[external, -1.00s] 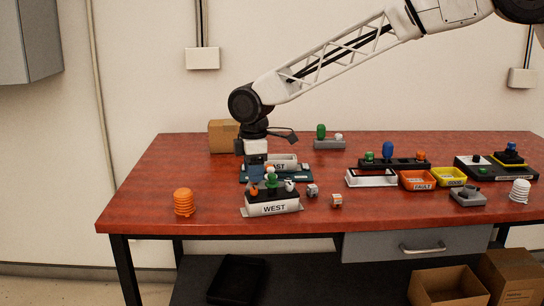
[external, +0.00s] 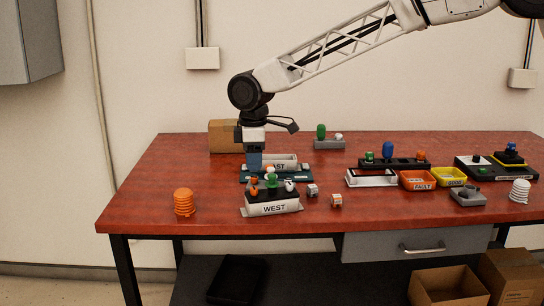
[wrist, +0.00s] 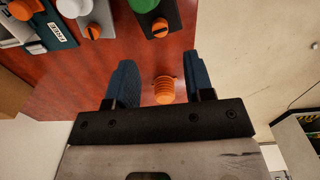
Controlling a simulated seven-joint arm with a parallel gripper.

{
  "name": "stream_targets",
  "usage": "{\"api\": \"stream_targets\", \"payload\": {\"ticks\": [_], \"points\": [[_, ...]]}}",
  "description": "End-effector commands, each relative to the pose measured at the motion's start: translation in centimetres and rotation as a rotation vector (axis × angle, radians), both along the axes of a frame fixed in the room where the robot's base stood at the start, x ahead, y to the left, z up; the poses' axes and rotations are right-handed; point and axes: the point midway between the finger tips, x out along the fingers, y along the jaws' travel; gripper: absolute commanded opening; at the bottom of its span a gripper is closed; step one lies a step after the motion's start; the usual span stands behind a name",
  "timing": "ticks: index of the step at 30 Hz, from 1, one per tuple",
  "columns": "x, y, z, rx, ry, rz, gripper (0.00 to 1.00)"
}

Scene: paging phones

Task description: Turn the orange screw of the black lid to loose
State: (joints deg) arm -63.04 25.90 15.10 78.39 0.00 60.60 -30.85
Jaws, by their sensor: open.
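The black lid (external: 262,194) lies on the white box labelled WEST (external: 280,208) and carries an orange screw (external: 254,190), a green knob (external: 271,182) and a white one. In the wrist view a dark lid (wrist: 173,14) with a green knob has an orange screw (wrist: 160,27) at its near end, beyond the fingertips. My gripper (external: 254,168) points down behind the left part of the WEST box. In the wrist view its blue fingers (wrist: 160,64) are apart and empty; the slot direction of the screw is too small to tell.
A teal tray (external: 307,179) with the EAST box stands just behind. An orange ribbed piece (external: 183,203) stands at the left and shows between the fingers in the wrist view (wrist: 164,93), farther away. Small cubes (external: 312,190) lie right; bare table is at front left.

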Motion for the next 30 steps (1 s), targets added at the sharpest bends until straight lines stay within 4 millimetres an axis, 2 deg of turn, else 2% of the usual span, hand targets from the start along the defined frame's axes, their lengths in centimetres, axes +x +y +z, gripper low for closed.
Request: {"api": "stream_targets", "payload": {"ticks": [6,19,23,30], "points": [[0.0,0.0,0.0,0.000,0.000,-0.093,0.48],[0.0,0.0,-0.4,-0.001,0.001,-0.094,0.48],[0.0,0.0,-1.2,-0.002,0.001,-0.094,0.48],[0.0,0.0,-3.8,-0.002,0.001,-0.094,0.48]]}}
